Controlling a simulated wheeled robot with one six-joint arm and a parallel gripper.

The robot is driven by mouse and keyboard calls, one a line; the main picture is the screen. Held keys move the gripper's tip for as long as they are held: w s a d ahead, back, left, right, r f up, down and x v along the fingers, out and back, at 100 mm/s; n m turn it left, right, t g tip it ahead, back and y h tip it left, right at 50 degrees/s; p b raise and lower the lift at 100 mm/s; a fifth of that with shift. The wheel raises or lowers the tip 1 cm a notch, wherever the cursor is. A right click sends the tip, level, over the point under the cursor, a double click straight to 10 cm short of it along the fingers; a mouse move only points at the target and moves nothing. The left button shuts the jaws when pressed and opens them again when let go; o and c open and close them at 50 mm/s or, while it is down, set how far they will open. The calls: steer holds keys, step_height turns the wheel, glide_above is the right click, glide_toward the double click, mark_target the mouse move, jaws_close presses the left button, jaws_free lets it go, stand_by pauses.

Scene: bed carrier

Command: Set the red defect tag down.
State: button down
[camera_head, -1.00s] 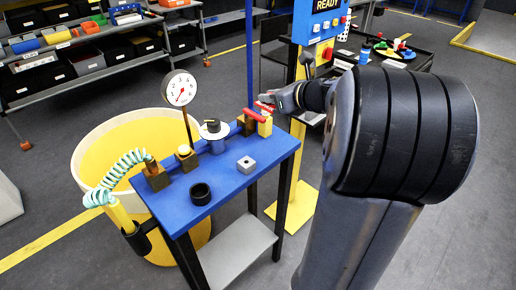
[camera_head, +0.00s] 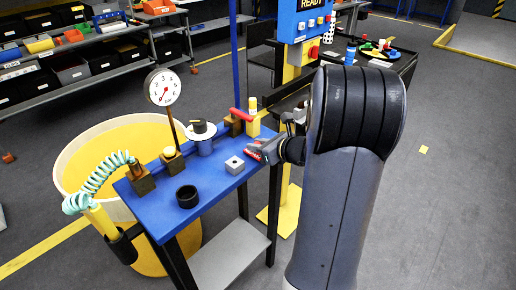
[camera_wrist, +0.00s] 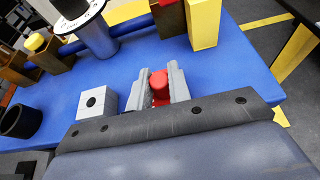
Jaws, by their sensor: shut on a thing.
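My gripper (camera_wrist: 160,88) is shut on the red defect tag (camera_wrist: 159,84), which shows as a small red piece between the two grey fingers in the wrist view. In the head view my gripper (camera_head: 262,152) is at the right edge of the blue bench top (camera_head: 222,189), right of the grey cube. Red shows at its fingertips. The tag is low over the bench; I cannot tell whether it touches. Most of the tag is hidden by the fingers.
The grey cube with a hole (camera_head: 235,165) is close left of my gripper. A black ring (camera_head: 187,196), a dial gauge (camera_head: 163,87), a black-topped cylinder (camera_head: 203,137), a red-handled block (camera_head: 236,122) and a yellow block (camera_head: 253,118) also stand there. Bare blue surface lies around the cube.

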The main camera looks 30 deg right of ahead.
steer(key=shift+f, duration=0.3)
steer(key=shift+f, duration=0.15)
steer(key=c, duration=1.3)
jaws_free()
steer(key=shift+r, duration=0.35)
steer(key=v, duration=1.2)
steer(key=shift+f+p, duration=0.2)
steer(key=shift+p, duration=0.1)
